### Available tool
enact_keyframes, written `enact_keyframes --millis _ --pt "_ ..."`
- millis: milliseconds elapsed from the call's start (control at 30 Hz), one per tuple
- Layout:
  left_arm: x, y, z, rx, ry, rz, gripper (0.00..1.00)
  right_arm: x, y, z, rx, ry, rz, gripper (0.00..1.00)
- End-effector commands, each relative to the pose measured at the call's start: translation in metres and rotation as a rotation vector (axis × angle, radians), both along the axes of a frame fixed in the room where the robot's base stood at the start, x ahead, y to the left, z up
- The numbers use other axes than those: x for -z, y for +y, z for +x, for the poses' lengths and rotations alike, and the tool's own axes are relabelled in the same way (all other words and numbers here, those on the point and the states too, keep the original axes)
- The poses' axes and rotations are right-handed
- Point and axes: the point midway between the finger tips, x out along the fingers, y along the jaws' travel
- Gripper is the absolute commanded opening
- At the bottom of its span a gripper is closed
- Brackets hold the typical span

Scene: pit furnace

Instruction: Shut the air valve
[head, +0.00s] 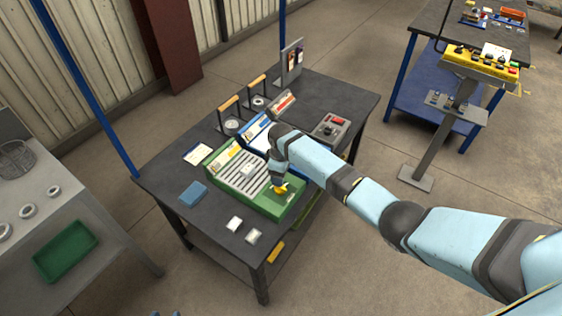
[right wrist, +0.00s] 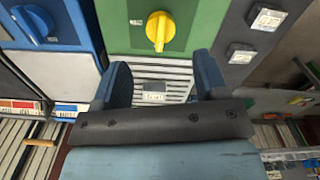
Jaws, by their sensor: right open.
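A green panel box (right wrist: 117,30) carries a yellow knob (right wrist: 158,27), its grip upright in the right wrist view. The yellow knob also shows in the head view (head: 283,188). A blue panel box (right wrist: 75,20) beside it carries a blue knob (right wrist: 35,22) with a slanted grip. I cannot read which knob is the air valve. My right gripper (right wrist: 163,78) is open and empty, close to the yellow knob, with the knob beyond the fingertips. In the head view this gripper (head: 278,178) partly hides the panels. Two small tips at the bottom edge may be my left gripper (head: 167,313).
The panels stand on a dark table (head: 345,92) with a blue block (head: 193,195), small white-faced blocks (head: 234,223) and a grey control box (head: 331,128). A grey bench with a green tray (head: 66,251) is at left. A yellow console (head: 480,66) stands at right.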

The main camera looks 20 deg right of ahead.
Motion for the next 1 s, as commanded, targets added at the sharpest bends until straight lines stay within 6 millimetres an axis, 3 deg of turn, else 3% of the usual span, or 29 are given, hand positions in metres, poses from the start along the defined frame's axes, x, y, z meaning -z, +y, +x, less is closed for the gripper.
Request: enact_keyframes --millis 100,333,1000 --pt "0.000 0.001 0.000 -0.001 0.000 0.001 0.43 -0.025 -0.001 0.000 -0.001 -0.003 0.000 0.67" --pt "0.002 0.001 0.000 -0.002 0.003 0.001 0.43 -0.052 0.000 0.000 0.000 0.000 0.000 0.67" --pt "0.002 0.000 -0.001 0.000 0.003 -0.001 0.43 -0.051 0.002 -0.004 0.004 -0.006 0.007 0.67"
